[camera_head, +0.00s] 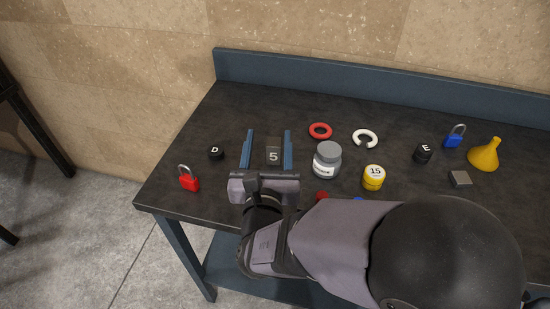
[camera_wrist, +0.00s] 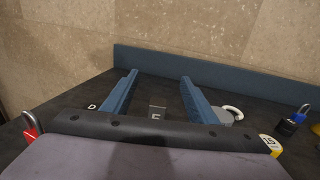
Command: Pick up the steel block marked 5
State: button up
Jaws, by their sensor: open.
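The steel block marked 5 (camera_head: 273,151) is a dark grey block with a white 5, on the dark table. It also shows in the wrist view (camera_wrist: 157,104), its lower part hidden by my gripper's body. My gripper (camera_head: 269,131) is open, with two long blue fingers pointing toward the back of the table. In the head view the block lies between the fingers, with a gap on each side. In the wrist view the gripper (camera_wrist: 159,77) also has the block between its fingers, apart from both. I cannot tell how high the fingers are above the tabletop.
A grey-lidded jar (camera_head: 327,160) stands close to the right of my right finger. A black D piece (camera_head: 216,153) and a red padlock (camera_head: 189,179) are to the left. A blue ledge (camera_head: 380,84) bounds the back.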

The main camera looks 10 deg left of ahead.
send_near(275, 138)
jog(key=shift+w+a, duration=0.15)
jog(key=shift+w, duration=0.05)
jog(key=w, duration=0.1)
jog(key=w+p, duration=0.1)
jog(key=w, duration=0.3)
jog(key=shift+w+a+p, duration=0.25)
jog(key=shift+a+p, duration=0.05)
jog(key=shift+a, duration=0.1)
jog(key=shift+w+a+f+p, duration=0.1)
jog(key=shift+w+a+p, duration=0.2)
jog(key=shift+w, duration=0.75)
jog(key=shift+w+a+p, duration=0.15)
jog(key=shift+w+p, duration=0.25)
jog(key=shift+w, duration=0.65)
jog(key=shift+w+a+f+p, duration=0.1)
jog(key=shift+w+a+p, duration=0.2)
jog(key=shift+w, duration=0.75)
jog(key=shift+d, duration=0.1)
jog(key=shift+c, duration=0.7)
grip_shut()
jog(key=shift+r, duration=0.2)
